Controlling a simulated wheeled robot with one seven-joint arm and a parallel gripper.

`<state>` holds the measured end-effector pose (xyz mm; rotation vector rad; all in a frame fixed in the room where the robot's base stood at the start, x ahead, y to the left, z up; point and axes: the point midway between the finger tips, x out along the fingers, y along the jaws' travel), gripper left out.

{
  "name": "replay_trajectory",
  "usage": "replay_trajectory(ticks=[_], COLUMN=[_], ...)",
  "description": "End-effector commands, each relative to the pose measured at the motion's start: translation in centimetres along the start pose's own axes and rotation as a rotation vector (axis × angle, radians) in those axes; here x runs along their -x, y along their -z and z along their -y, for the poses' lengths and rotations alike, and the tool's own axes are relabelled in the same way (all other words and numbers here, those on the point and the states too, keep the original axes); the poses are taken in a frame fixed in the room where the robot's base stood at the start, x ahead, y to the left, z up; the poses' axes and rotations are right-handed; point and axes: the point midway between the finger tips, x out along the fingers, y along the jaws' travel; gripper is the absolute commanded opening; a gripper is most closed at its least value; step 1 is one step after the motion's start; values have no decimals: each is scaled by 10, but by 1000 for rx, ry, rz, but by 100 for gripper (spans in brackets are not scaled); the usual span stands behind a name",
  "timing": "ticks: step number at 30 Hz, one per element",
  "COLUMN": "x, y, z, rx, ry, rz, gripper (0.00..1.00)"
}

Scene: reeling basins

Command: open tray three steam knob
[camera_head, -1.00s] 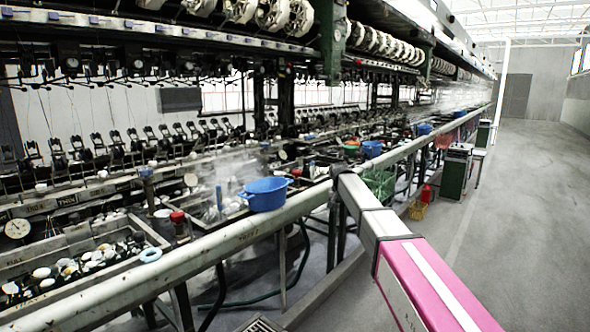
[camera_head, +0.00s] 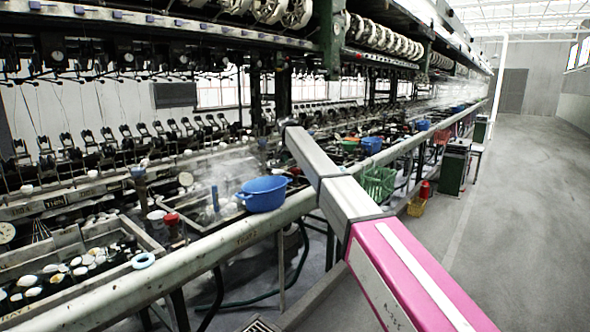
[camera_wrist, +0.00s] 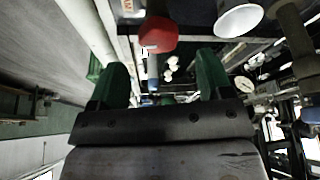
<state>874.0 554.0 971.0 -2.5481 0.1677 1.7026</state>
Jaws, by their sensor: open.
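A round red knob (camera_head: 172,219) stands on a post by a tray near the front rail in the head view. A blue-topped post (camera_head: 138,172) stands farther back, to its left. In the wrist view a red knob (camera_wrist: 157,35) shows large at the top, beyond and between the fingertips, with no contact visible. My gripper (camera_wrist: 163,62) is open, its two green fingers apart with nothing held. Its fingers do not show in the head view, where only my arm is seen over the rail. I cannot tell which tray is number three.
A long metal rail (camera_head: 235,238) runs along the basins. A blue basin (camera_head: 264,194) rests at the rail, beside steam. A tray of cocoons (camera_head: 70,272) lies at left, with a light blue ring (camera_head: 143,261) on its edge. The aisle floor (camera_head: 530,220) at right is clear.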

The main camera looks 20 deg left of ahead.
Motion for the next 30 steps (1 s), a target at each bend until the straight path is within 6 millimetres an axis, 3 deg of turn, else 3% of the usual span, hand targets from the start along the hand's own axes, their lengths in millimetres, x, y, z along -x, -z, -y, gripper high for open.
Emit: replay_trajectory(ticks=[3,9,21,23,26,30], x=[-20,-42,-48,-48,-48,-48], y=[1,1,0,0,0,0], z=[0,0,0,0,0,0], rx=[0,0,0,0,0,1], ry=[-1,0,1,1,0,0], rz=[1,0,0,0,0,0], gripper=[73,73,73,56,24,23])
